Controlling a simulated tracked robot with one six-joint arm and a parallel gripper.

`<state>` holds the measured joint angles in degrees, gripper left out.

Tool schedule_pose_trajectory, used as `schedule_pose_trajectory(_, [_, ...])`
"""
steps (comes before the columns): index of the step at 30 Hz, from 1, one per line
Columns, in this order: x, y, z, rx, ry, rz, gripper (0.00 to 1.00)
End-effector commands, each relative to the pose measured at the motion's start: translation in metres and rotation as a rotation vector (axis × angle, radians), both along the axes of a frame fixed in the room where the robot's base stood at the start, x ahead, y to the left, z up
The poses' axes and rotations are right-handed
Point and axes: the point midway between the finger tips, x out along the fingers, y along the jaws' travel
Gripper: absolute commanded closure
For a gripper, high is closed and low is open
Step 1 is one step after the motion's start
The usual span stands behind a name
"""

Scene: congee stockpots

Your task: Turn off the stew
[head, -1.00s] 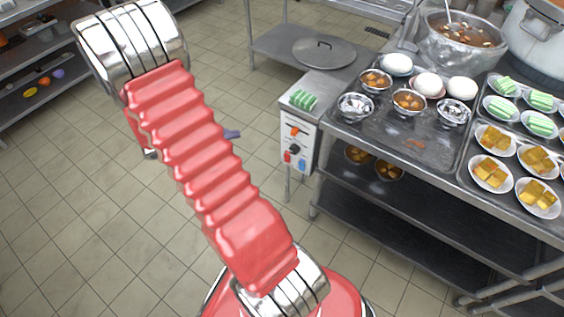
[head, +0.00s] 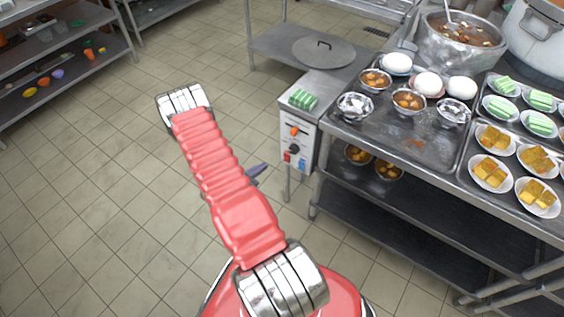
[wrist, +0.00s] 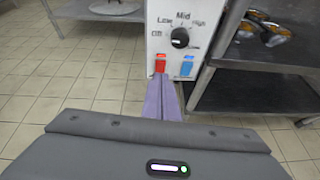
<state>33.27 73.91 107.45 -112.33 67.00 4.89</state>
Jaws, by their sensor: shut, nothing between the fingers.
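The control box (head: 298,141) is a pale panel on the left end of the steel counter, with an orange knob and a dark knob in the head view. In the wrist view its black dial (wrist: 180,38) is marked Off, Low, Mid and High. Below the dial are a red switch (wrist: 160,63) and a blue switch (wrist: 187,66). My gripper (wrist: 161,80) has purple fingers, shut and empty, which appear just below the red switch; contact is unclear. The gripper is partly hidden behind my arm in the head view. The stew pot (head: 430,48) stands at the counter's back, a ladle in it.
Green-striped pieces (head: 302,98) lie on top of the control box. A pot lid (head: 323,51) rests on a shelf behind. Dark shelves (head: 400,221) lie under the counter. The tiled floor to the left is clear.

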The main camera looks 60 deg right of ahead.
Motion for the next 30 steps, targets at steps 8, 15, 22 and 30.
schedule_pose_trajectory(8, [-0.016,0.004,-0.045,0.03,0.052,0.065,1.0])
schedule_pose_trajectory(15, [-0.015,0.004,-0.046,0.03,0.052,0.067,1.0])
schedule_pose_trajectory(22, [-0.016,0.0,-0.047,0.03,0.052,0.067,1.0])
schedule_pose_trajectory(30, [-0.021,-0.026,-0.059,0.029,0.051,0.065,1.0])
